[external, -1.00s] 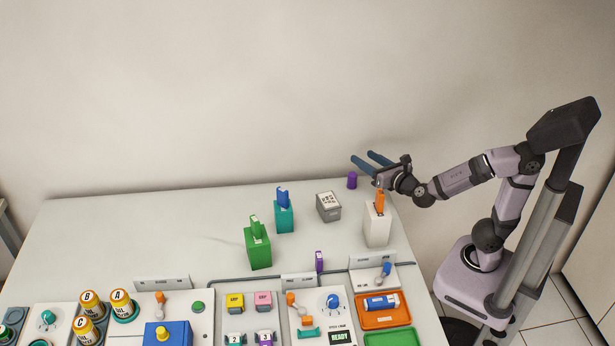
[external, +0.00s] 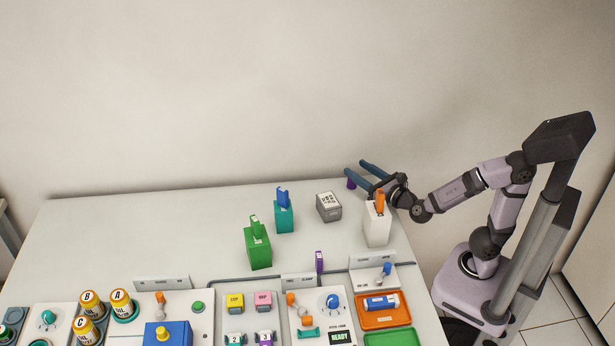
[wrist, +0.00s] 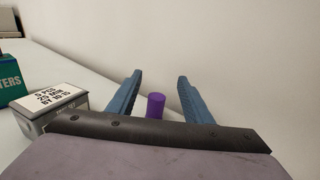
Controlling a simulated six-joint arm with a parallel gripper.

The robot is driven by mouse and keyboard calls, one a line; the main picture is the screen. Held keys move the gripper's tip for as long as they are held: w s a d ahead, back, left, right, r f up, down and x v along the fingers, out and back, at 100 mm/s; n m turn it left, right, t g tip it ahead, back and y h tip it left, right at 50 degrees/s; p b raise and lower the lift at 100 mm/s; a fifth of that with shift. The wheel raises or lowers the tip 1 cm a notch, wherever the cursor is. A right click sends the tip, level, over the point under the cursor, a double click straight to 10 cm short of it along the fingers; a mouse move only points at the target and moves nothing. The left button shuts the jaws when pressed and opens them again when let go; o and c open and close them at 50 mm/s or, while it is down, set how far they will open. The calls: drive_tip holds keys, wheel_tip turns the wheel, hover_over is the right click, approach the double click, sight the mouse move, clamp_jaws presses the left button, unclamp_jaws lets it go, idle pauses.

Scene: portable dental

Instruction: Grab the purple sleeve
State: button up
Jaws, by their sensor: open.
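The purple sleeve (external: 351,184) is a small upright cylinder at the back right of the table, near the far edge. In the external view the blue fingers partly cover it. In the wrist view the purple sleeve (wrist: 155,106) stands between and ahead of the two fingers, nearer the left one, with its lower part hidden by my gripper's body. My gripper (external: 361,166) is open and empty, its long blue fingers pointing toward the wall. In the wrist view my gripper (wrist: 160,88) shows clear space between both fingers.
A grey printed box (external: 328,206) stands left of my gripper. A white holder (external: 377,226) with an orange piece (external: 380,202) stands close below my wrist. Teal (external: 284,217) and green (external: 258,246) holders are farther left. The wall is just behind the table.

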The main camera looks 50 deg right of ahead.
wheel_tip(320, 180, down, 4)
drive_tip(key=shift+w+f+b, duration=0.1)
drive_tip(key=shift+f+b, duration=0.05)
drive_tip(key=shift+b, duration=0.55)
drive_tip(key=shift+x, duration=1.1)
drive_tip(key=shift+w+r, duration=0.25)
drive_tip(key=shift+w, duration=0.05)
drive_tip(key=c, duration=1.1)
